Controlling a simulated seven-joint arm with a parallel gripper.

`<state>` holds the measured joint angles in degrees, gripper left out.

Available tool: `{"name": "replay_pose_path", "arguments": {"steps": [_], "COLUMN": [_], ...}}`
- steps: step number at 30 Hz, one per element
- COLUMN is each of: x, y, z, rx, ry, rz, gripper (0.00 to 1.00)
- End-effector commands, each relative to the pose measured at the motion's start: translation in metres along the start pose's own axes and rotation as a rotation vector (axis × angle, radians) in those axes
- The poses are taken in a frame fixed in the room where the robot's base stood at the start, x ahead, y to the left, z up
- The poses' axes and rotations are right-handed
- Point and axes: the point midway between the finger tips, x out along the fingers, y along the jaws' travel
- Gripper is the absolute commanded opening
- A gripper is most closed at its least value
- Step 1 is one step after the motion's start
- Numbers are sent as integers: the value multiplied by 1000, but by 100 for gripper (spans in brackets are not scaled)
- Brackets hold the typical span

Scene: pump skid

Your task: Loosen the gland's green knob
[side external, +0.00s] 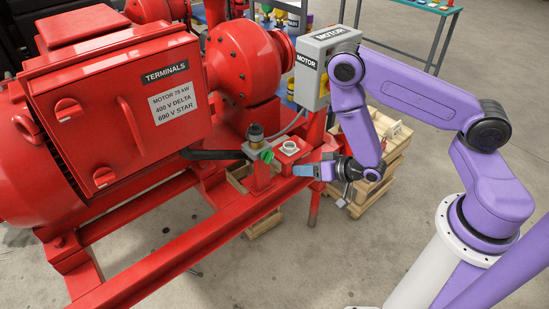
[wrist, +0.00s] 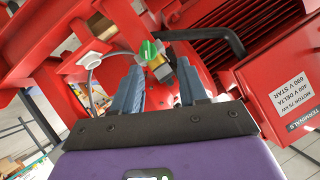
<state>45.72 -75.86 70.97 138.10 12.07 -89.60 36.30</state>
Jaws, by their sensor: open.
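The green knob (side external: 267,156) sits on the front of a small grey block (side external: 257,149) on the red skid rail. A dark round fitting with a brass-coloured part (side external: 255,133) stands on top of the block. My gripper (side external: 303,170) is just right of the knob, apart from it, with blue-grey fingers pointing left towards it. In the wrist view the green knob (wrist: 148,50) shows beyond the fingertips, nearer the left finger, with the brass-coloured part beside it. My gripper (wrist: 159,62) is open there, with nothing visibly held between its fingers.
A black bar or hose (side external: 210,154) runs left from the block. A red box with a white ring (side external: 289,147) stands close right of the knob. A grey MOTOR box (side external: 326,68) and the red terminal box (side external: 125,110) flank the area. Wooden pallets (side external: 385,150) lie behind my gripper.

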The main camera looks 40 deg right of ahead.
Motion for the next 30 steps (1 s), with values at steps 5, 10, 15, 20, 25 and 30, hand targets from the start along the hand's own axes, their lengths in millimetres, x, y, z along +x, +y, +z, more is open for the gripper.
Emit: {"name": "replay_pose_path", "arguments": {"steps": [5,10,15,20,25,30], "x": [-10,-16,-7,17,48,76], "y": [30,39,40,39,38,38], "z": [1,-1,-4,-9,-14,-19], "rx": [53,73,77,77,76,75], "ry": [117,172,183,185,183,183], "rz": [-4,-17,-21,-23,-23,-23], "gripper": [43,43,43,43,43,43]}}
